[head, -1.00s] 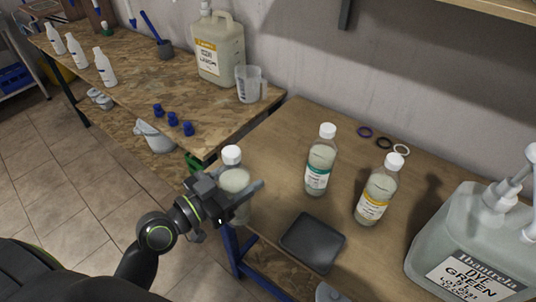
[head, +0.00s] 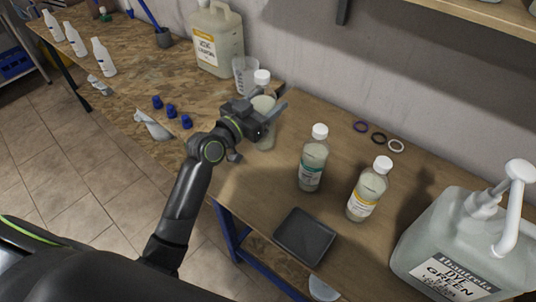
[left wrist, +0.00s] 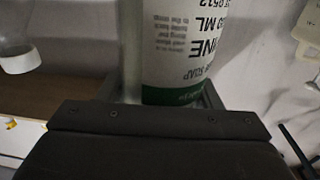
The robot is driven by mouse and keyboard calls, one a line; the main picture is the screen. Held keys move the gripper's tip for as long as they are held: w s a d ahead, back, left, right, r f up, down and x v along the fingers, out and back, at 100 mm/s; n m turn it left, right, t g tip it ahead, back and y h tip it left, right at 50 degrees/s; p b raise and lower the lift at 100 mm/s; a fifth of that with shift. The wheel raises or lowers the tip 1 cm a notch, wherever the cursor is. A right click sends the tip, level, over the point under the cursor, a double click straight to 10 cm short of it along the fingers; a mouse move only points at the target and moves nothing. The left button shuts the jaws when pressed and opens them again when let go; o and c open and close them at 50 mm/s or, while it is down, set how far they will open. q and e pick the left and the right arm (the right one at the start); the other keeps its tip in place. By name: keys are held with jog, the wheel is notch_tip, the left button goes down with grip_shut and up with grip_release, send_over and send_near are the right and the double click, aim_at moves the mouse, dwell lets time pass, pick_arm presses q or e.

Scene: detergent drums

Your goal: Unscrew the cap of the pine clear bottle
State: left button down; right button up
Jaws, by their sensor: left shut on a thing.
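A clear bottle with a white cap (head: 262,77) is in my left gripper (head: 266,110), at the table's left end in the head view. The gripper is shut around its body. The bottle is about upright and its cap is on. In the left wrist view its label (left wrist: 185,50) is upside down, with a green band and part of a word ending in "INE". I cannot tell whether its base touches the table. Two similar white-capped bottles stand on the table: one with a teal label band (head: 312,160) and one with a yellow band (head: 367,190). My right gripper is not in view.
A dark square tray (head: 304,237) lies at the table's front edge. Three rings (head: 379,138) lie at the back. A big green dye jug with a pump (head: 455,240) stands right. A measuring cup (head: 240,72) and a large jug (head: 217,40) stand on the left bench.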

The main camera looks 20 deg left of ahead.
pick_arm(q)
jog(key=shift+w+d+r, duration=0.3)
jog(key=shift+w+r, duration=0.3)
jog(key=shift+w, duration=0.3)
notch_tip(320, 180, down, 10)
jog(key=b, duration=0.2)
jog(key=shift+w, duration=0.15)
jog(key=shift+r, duration=0.1)
jog(key=shift+b, duration=0.3)
jog(key=shift+c, duration=2.1)
grip_release()
